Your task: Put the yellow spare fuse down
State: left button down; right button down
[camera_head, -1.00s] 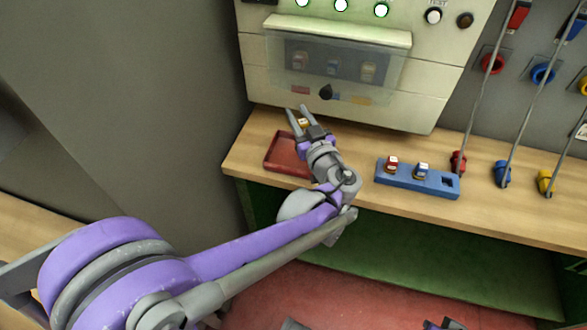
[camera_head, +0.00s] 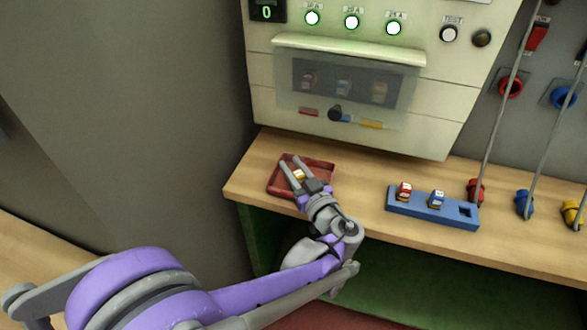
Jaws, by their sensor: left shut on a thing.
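The yellow spare fuse (camera_head: 299,175) is small and sits between the fingers of my left gripper (camera_head: 292,164), which is shut on it. The gripper points away from me, over the shallow red tray (camera_head: 329,171) on the wooden bench. The fuse shows inside the tray's outline. I cannot tell whether it touches the tray floor. The fingers hide part of the fuse, and the gripper hides the tray's near right part. My right gripper is out of view.
A blue holder (camera_head: 407,210) stands to the right with a red fuse (camera_head: 404,191), a blue fuse (camera_head: 437,198) and one empty slot. The cream panel (camera_head: 360,141) with a clear cover rises behind. Bare bench (camera_head: 355,190) lies between tray and holder.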

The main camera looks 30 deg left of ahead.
pick_arm(q)
jog(key=shift+f, duration=0.15)
jog(key=c, duration=0.6)
grip_release()
jog(key=shift+s+d+r, duration=0.1)
jog(key=shift+d+r, duration=0.1)
jog(key=shift+r, duration=0.05)
jog(key=v, duration=1.1)
jog(key=shift+s+d+p, duration=0.2)
jog(key=shift+s+p, duration=0.05)
jog(key=shift+p, duration=0.15)
jog(key=shift+f, duration=0.1)
